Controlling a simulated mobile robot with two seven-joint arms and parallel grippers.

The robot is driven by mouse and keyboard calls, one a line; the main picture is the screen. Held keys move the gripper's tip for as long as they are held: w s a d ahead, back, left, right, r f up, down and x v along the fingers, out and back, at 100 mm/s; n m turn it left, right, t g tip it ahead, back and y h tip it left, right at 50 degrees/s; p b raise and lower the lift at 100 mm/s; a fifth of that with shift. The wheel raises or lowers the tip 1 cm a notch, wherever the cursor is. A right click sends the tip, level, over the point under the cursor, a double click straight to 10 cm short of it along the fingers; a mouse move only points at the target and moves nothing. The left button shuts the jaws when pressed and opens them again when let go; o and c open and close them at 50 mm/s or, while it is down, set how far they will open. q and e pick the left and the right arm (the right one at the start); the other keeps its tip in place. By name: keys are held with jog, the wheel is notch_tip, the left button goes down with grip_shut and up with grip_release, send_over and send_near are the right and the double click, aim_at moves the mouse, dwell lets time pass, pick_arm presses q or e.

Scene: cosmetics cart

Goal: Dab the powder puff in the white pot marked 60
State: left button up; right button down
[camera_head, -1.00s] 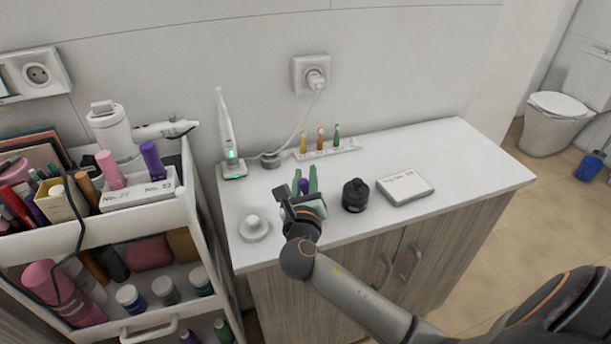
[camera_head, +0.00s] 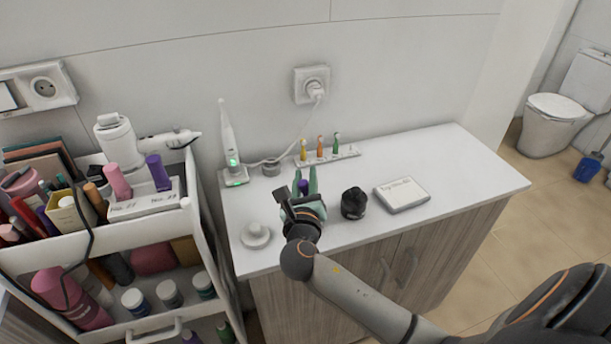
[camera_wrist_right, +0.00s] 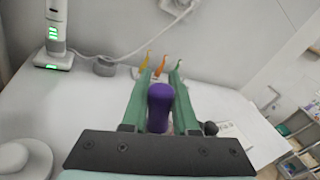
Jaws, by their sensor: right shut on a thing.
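My right gripper (camera_head: 305,176) has green fingers and is over the white counter. It is shut on a purple rounded thing (camera_wrist_right: 160,105), held upright between the fingers in the right wrist view. Its lower end is hidden by the gripper, so I cannot tell if it is the powder puff's handle. A white round piece with a knob (camera_head: 255,234) stands left of the gripper; it also shows at the lower left of the right wrist view (camera_wrist_right: 20,160). I can read no pot marked 60. My left gripper is not in view.
A black jar (camera_head: 354,204) and a white lettered box (camera_head: 402,194) stand right of the gripper. Behind are a rack of small coloured brushes (camera_head: 328,155) and a toothbrush on its charger (camera_head: 234,178). A full cosmetics cart (camera_head: 60,254) stands at left.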

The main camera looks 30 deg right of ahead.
jog(key=shift+r+p, duration=0.85)
jog(key=shift+r, duration=1.45)
